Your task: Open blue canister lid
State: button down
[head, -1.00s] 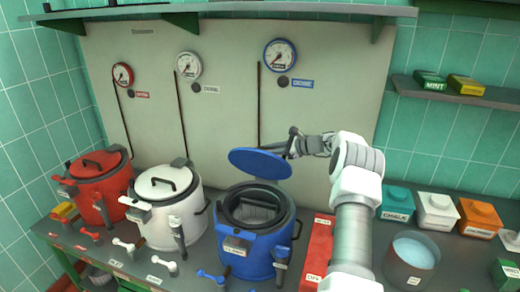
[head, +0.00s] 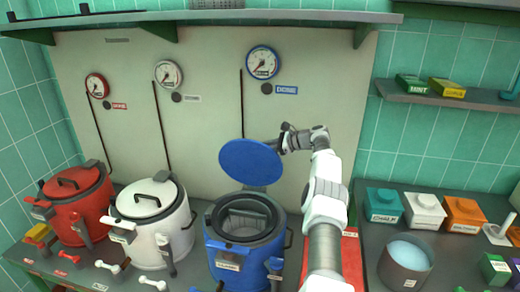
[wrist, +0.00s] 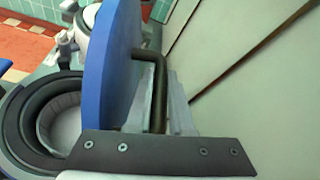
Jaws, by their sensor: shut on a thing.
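The blue canister (head: 235,258) stands at the front of the counter, and its dark-rimmed mouth is open. Its round blue lid (head: 250,162) is raised above the back of the mouth and tilted steeply. The lid also shows nearly edge-on in the wrist view (wrist: 108,75). My gripper (head: 284,138) is behind the lid's upper right edge in the head view. In the wrist view, the fingers (wrist: 168,105) are shut on the lid's dark bent handle (wrist: 158,80).
A white canister (head: 150,235) and a red canister (head: 80,205) with shut lids stand to the left. A grey panel with gauges (head: 262,62) is close behind the lid. A glass pot (head: 405,262) and several coloured boxes (head: 425,208) stand to the right.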

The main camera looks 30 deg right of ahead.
jog(key=shift+d, duration=0.1)
dwell(0.4)
jog(key=c, duration=1.1)
grip_release()
